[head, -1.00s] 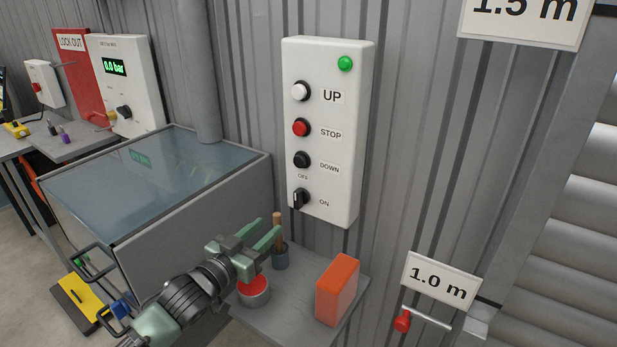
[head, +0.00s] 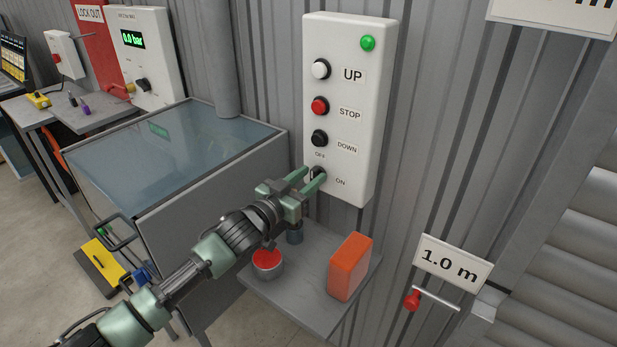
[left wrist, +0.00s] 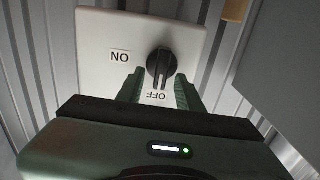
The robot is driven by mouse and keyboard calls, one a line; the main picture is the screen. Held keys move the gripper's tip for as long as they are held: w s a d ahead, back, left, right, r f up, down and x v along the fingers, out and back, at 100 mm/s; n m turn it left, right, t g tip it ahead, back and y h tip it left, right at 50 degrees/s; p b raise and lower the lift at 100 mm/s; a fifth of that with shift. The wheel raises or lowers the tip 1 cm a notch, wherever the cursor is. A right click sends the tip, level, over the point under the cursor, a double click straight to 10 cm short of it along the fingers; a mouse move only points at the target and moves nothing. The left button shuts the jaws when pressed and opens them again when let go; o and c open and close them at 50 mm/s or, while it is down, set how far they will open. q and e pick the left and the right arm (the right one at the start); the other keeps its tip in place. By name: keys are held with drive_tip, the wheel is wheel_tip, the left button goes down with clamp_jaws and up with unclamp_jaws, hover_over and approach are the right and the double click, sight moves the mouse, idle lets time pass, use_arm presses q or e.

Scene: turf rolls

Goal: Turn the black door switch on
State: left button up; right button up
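The black door switch (head: 316,173) is the lowest control on the white panel (head: 340,105), between the OFF and ON labels. In the left wrist view the black knob (left wrist: 161,66) shows upside down, its ridge in line with the OFF label. My left gripper (head: 312,177) is open at the switch, with its green fingers partly covering it in the head view. In the left wrist view the fingertips (left wrist: 157,84) stand on either side of the knob's lower part; contact cannot be told. My right gripper is not in view.
A grey shelf (head: 300,277) below the panel holds an orange box (head: 349,267) and a red-topped tin (head: 267,262). A glass-topped cabinet (head: 170,150) stands to the left. A red-handled lever (head: 413,299) is at the lower right. The green lamp (head: 368,43) is at the panel's top.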

use_arm(q)
clamp_jaws()
drive_tip(key=shift+m, duration=0.4)
drive_tip(key=m, duration=0.3)
drive_tip(key=shift+s+d+f+m, duration=0.1)
drive_tip(key=shift+d+m, duration=0.1)
drive_tip(key=shift+m, duration=0.2)
drive_tip(key=m, duration=0.8)
drive_tip(key=f+m, duration=0.1)
drive_tip(key=m, duration=0.4)
drive_tip(key=shift+s+d+f+p, duration=0.1)
drive_tip(key=shift+s+d+p, duration=0.15)
drive_tip(key=shift+d+p, duration=0.05)
drive_tip(key=shift+m, duration=0.3)
